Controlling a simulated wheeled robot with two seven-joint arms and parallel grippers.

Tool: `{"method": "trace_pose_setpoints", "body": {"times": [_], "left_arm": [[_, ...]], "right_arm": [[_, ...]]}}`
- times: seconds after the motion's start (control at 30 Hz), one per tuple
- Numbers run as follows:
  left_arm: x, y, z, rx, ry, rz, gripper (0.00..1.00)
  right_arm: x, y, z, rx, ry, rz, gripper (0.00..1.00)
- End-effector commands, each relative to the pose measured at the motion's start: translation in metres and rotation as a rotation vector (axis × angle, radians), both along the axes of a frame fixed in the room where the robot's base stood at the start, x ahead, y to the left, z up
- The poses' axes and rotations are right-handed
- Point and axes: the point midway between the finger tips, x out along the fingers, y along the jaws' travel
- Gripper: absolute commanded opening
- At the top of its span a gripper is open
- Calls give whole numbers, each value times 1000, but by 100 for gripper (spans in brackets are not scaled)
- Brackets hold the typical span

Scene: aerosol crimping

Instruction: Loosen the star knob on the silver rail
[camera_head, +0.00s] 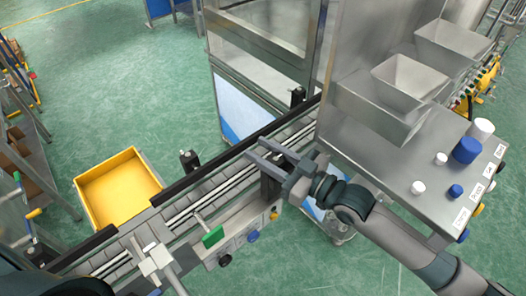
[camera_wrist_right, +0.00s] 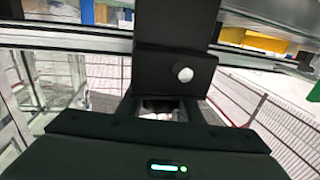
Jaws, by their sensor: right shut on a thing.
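The silver rail (camera_head: 215,190) runs diagonally along the conveyor, from lower left to the machine at upper right. My right gripper (camera_head: 258,150) reaches over the rail from the right. In the right wrist view its fingers (camera_wrist_right: 168,104) are closed on a black block (camera_wrist_right: 150,62) with a pale round bolt head; the block sits against the rail (camera_wrist_right: 70,40). No star-shaped lobes can be made out, and the part between the fingers is largely hidden. Black posts with knob-like tops stand at the rail's far side (camera_head: 187,160) and near the machine (camera_head: 297,96).
A yellow bin (camera_head: 120,188) stands on the green floor beyond the conveyor. A green-handled lever (camera_head: 213,237) and a silver cross-shaped bracket (camera_head: 155,262) are near the conveyor's near end. A steel panel with blue and white buttons (camera_head: 466,150) is at the right.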

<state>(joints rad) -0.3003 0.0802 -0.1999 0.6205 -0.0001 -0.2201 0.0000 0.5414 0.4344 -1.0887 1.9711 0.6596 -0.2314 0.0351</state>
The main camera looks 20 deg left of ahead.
Motion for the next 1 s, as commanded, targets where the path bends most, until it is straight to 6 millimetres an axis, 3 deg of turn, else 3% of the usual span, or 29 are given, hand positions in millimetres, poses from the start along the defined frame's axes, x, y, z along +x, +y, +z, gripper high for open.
{"method": "trace_pose_setpoints", "body": {"times": [0.1, 0.13, 0.2, 0.67, 1.0], "left_arm": [[0, 0, 0, 0, 0, 0, 48], [0, 0, 0, 0, 0, 0, 48], [0, 0, 0, 0, 0, 0, 48], [0, 0, -4, 0, 0, 0, 48], [0, -1, -22, -1, 0, 0, 48]], "right_arm": [[0, 0, 0, 0, 0, 0, 10], [0, 0, 0, 0, 0, -1, 37], [0, 0, 0, 0, 0, -1, 51], [-2, -6, -1, 0, 0, -2, 51], [-17, -44, -4, -1, 0, -1, 51]]}}
